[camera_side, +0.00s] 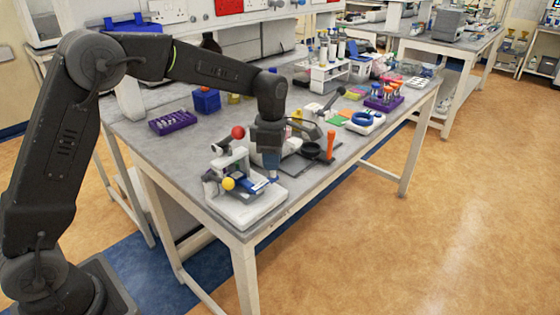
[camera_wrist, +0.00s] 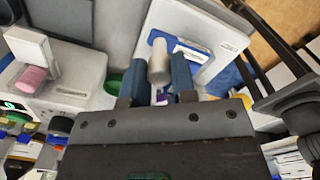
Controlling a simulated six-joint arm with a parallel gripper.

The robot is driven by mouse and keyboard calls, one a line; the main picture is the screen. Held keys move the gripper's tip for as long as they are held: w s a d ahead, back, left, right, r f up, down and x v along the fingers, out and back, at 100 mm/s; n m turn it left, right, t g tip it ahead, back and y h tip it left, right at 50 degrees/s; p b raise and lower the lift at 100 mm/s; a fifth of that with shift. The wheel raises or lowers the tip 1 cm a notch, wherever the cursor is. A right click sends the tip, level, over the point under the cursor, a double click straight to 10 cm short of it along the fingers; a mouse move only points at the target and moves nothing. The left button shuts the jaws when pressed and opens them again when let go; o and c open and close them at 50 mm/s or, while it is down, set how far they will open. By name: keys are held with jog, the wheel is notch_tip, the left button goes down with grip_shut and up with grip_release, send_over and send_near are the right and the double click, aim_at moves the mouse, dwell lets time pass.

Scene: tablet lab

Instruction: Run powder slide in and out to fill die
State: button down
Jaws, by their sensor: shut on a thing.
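The small press stands on a white base (camera_side: 240,212) at the near corner of the bench, with a red ball (camera_side: 237,132) on top and a yellow ball (camera_side: 228,184) in front. The blue powder slide (camera_side: 258,186) lies low on it; its blue surface also shows in the wrist view (camera_wrist: 192,42). My gripper (camera_side: 272,176) points down at the slide's right end. In the wrist view, my gripper (camera_wrist: 160,82) is shut on a pale grey upright peg (camera_wrist: 158,60), which appears to be the slide's handle. The die opening and any powder are hidden.
A white instrument with a pink cylinder (camera_wrist: 33,79) is close beside my gripper. An orange-handled tool (camera_side: 330,144) stands to the right. A purple rack (camera_side: 172,122) sits at the left. The bench's front edge is close to the press base.

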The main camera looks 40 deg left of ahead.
jog(key=shift+a, duration=1.2)
jog(key=c, duration=0.9)
grip_release()
notch_tip(320, 180, up, 14)
jog(key=shift+f, duration=0.1)
